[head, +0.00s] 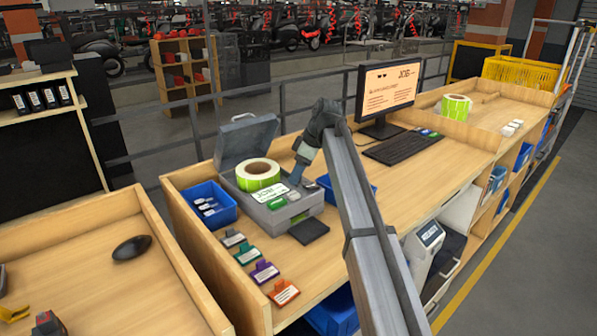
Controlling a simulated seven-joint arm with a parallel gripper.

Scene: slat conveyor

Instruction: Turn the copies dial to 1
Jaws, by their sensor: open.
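A grey label printer (297,209) stands on the wooden bench with its lid (246,140) raised. A green and white label roll (258,175) sits in it, and a printed label reading JOBI (270,192) lies at its front. A green button (277,203) and a red-and-white button (293,195) show on the top of its front edge. My gripper (296,178) is open and points down over the right part of the printer. The copies dial cannot be made out; the gripper may hide it. Contact cannot be told.
A blue bin (211,204) stands left of the printer, another blue bin (328,189) right. A dark pad (309,230) and several coloured clips (264,271) lie in front. A monitor (387,93) and keyboard (401,146) are behind right.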

